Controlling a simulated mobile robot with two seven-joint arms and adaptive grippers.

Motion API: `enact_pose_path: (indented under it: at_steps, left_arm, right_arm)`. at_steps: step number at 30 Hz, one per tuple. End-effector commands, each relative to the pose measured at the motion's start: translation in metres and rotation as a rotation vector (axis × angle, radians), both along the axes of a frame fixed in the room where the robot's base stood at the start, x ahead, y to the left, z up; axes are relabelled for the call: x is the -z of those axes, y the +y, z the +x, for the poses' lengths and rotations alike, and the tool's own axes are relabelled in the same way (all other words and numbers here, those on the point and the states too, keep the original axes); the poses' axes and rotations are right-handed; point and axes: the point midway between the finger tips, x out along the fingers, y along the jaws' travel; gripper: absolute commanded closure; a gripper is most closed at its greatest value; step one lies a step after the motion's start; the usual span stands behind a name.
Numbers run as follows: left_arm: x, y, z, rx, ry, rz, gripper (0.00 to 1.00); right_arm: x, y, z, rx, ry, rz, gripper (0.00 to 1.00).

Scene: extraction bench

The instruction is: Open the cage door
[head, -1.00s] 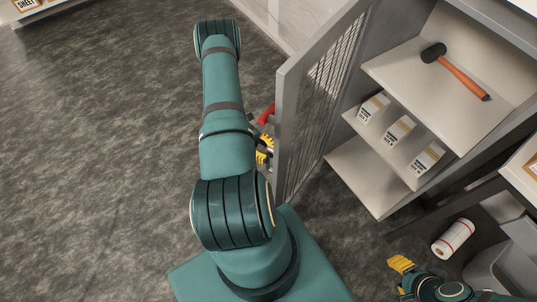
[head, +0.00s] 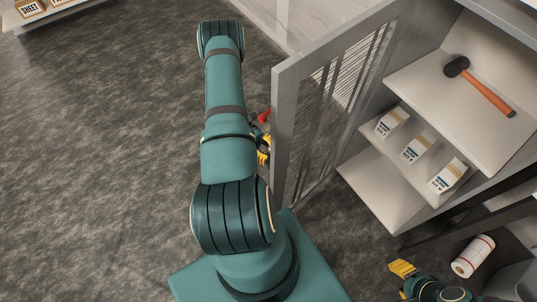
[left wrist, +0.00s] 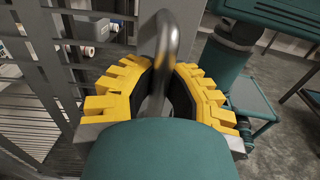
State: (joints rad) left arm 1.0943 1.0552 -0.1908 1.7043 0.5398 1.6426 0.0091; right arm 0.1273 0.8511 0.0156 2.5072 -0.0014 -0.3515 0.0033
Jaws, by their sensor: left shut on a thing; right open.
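The cage door (head: 330,95), a grey frame with wire mesh, stands swung out from the front of the grey cabinet (head: 402,75). My left gripper (head: 264,150) is at the door's outer face, mostly hidden behind my left arm in the head view. In the left wrist view, the yellow fingers of this gripper (left wrist: 157,92) are closed around a curved metal handle (left wrist: 165,40). A small red part (head: 264,116) shows beside the door edge. My right gripper (head: 402,270) is open and empty at the lower right, below the cabinet.
The cabinet shelves hold a hammer (head: 482,88) and several white boxes (head: 418,147). A white roll (head: 473,256) lies at the lower right. A low shelf (head: 60,14) stands at the far upper left. The floor left of my arm is clear.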

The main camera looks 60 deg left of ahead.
Motion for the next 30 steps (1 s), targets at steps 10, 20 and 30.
enact_pose_path:
  at_steps: [10,20,30]
  left_arm:
    - [0.0003,0.0002,-0.0001,0.0,0.0,0.001,1.0]
    - [0.0001,0.0001,0.0001,0.0,0.0,0.0,0.55]
    - [0.0006,0.0076,-0.001,-0.001,0.0,0.002,0.55]
  right_arm:
    - [0.0002,0.0,0.0001,0.0,0.0,0.0,0.53]
    - [0.0001,-0.0001,0.0001,0.0,0.0,0.0,0.53]
    - [0.0001,0.0,0.0,0.0,0.0,0.0,0.53]
